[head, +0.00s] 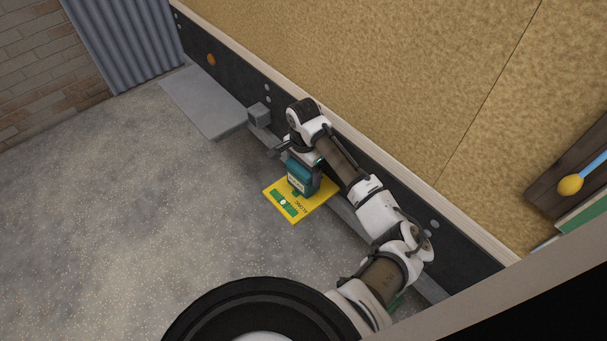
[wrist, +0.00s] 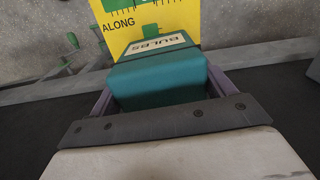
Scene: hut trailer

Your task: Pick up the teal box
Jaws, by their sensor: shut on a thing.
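The teal box (head: 300,176) has a pale label; in the wrist view (wrist: 158,80) the label reads "BULBS". My gripper (head: 304,160) is above it in the head view. In the wrist view my gripper (wrist: 158,92) has a finger on each side of the box and is shut on it. The box is over or on a yellow card (head: 311,209) with green print, which also shows in the wrist view (wrist: 185,18). I cannot tell whether the box touches the card. The box's lower part is partly hidden in the wrist view.
A dark trailer beam (head: 232,88) runs diagonally behind the box, below a tan panel (head: 370,75). A grey step plate (head: 203,101) lies to the upper left. A yellow-ended blue rod (head: 571,185) is at the right. The speckled floor (head: 130,220) at left is clear.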

